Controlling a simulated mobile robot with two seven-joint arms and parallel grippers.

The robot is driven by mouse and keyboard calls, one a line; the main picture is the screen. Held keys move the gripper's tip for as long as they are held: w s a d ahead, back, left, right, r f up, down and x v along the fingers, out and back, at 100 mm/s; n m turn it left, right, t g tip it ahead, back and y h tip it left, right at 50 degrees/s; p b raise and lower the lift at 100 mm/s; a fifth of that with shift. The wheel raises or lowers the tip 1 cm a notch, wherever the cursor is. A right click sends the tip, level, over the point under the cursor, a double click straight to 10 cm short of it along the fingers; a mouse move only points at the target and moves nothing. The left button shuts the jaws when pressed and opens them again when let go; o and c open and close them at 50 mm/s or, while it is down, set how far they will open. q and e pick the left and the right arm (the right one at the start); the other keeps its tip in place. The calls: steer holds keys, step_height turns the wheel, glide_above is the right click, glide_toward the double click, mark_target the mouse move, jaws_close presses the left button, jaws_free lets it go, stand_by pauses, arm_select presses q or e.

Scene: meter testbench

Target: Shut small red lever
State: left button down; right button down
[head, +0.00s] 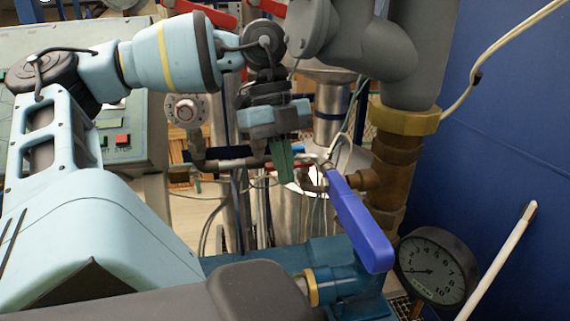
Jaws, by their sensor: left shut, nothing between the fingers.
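My left arm comes in from the left, and my left gripper (285,175) points down in the middle of the view. Its green fingers are together with nothing between them. A small red piece (304,159), which looks like the small red lever, shows just right of the fingers on the thin pipework. It is partly hidden by the fingers, so its angle is unclear. I cannot tell whether the fingers touch it. My right gripper is not in view.
A large blue lever (358,222) slants down just right of the gripper. A round pressure gauge (436,268) stands at lower right. Thick grey pipe with a brass collar (404,118) rises at right. Red handles (205,12) show at the top. A control panel (120,150) is behind my arm.

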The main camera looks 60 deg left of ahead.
arm_select(q)
steer(key=w+v, duration=0.1)
steer(key=v, duration=0.8)
steer(key=shift+a+r+b, duration=0.2)
steer(key=shift+r+b, duration=0.05)
steer(key=shift+b, duration=0.2)
steer(key=shift+w, duration=0.1)
